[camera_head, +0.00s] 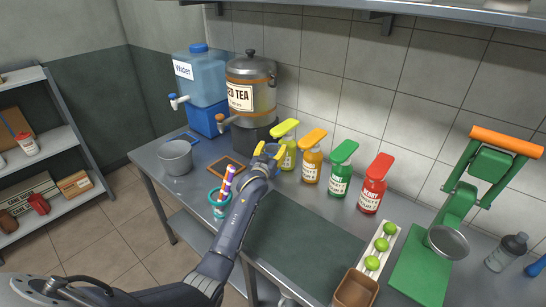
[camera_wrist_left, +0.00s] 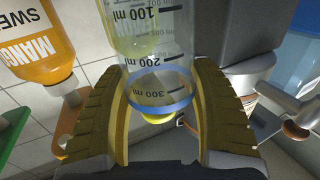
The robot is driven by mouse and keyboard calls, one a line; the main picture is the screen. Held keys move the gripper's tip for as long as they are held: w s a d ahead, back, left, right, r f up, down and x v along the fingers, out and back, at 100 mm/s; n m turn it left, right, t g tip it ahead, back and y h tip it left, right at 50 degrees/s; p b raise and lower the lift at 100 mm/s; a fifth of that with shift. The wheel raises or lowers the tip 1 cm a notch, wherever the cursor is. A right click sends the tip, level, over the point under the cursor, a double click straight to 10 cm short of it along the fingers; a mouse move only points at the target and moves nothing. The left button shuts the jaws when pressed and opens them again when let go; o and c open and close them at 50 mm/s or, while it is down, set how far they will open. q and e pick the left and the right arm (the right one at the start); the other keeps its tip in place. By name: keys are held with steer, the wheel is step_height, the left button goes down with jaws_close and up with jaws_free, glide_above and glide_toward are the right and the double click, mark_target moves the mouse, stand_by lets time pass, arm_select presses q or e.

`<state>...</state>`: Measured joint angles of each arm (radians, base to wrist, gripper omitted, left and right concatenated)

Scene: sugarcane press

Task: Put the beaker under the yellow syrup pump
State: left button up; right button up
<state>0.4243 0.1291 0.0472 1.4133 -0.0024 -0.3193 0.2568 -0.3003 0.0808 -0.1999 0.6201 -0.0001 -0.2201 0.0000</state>
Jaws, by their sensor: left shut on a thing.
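The yellow syrup pump bottle (camera_head: 288,153) stands at the left end of a row of pump bottles along the wall. My left gripper (camera_head: 268,153) is right beside it, in front and slightly left. In the left wrist view, which looks upside down, my left gripper (camera_wrist_left: 158,115) is shut on the clear beaker (camera_wrist_left: 160,87), which has ml marks and a blue rim. Yellow shows through the beaker, and a yellow piece (camera_wrist_left: 157,119) shows just past its rim. The beaker's base is out of frame, so contact with the counter cannot be told. My right gripper is not in view.
An orange bottle (camera_head: 311,166), a green one (camera_head: 341,180) and a red one (camera_head: 371,194) stand to the right. The iced tea dispenser (camera_head: 251,90) is behind left. A cup with straws (camera_head: 218,208) stands beside my left arm. A metal bucket (camera_head: 175,158) is at far left.

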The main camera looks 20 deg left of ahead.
mark_target(275, 152)
arm_select(q)
steer(key=shift+w+f, duration=0.15)
steer(key=shift+f, duration=1.6)
steer(key=o, duration=1.5)
steer(key=shift+f, duration=0.15)
steer(key=shift+o, duration=0.2)
steer(key=shift+r, duration=0.2)
steer(key=shift+s+f, duration=0.1)
steer(key=shift+s, duration=0.2)
steer(key=s+d, duration=0.1)
steer(key=s, duration=1)
steer(key=shift+s+d, duration=0.15)
steer(key=shift+d, duration=0.05)
